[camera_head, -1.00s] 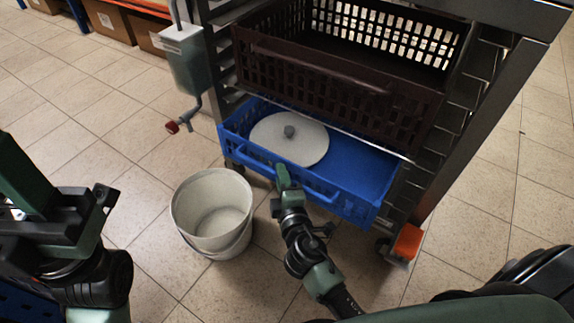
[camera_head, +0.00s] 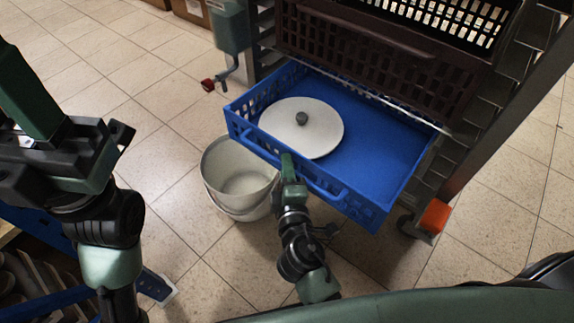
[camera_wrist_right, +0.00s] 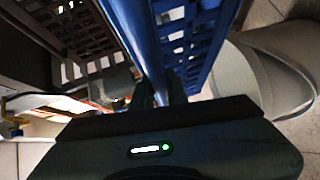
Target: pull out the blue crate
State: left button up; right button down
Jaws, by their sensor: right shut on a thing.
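The blue crate (camera_head: 385,145) is partly drawn out of the bottom of the metal rack, with its back end still under the dark brown crate (camera_head: 375,55). A round white lid (camera_head: 320,135) with a grey knob lies inside it, toward the left. My right gripper (camera_head: 289,165) is at the blue crate's front, shut on its handle bar. In the right wrist view the blue bar (camera_wrist_right: 140,35) runs down between the fingers (camera_wrist_right: 160,90). My left gripper (camera_head: 105,155) is at the left, away from the crate; its opening does not show clearly.
A whitish bucket (camera_head: 240,180) stands on the floor below the crate's front left corner, which partly overlaps it in view. A grey-green dispenser (camera_head: 229,25) hangs on the rack's left post. The rack has an orange block (camera_head: 435,215) near its right wheel.

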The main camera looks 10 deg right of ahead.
jog(key=shift+f, duration=0.1)
jog(key=c, duration=1.7)
grip_release()
jog(key=s+r, duration=0.1)
jog(key=s, duration=0.6)
jog(key=shift+s+a, duration=0.35)
jog(key=shift+a, duration=0.05)
jog(key=shift+r, duration=0.1)
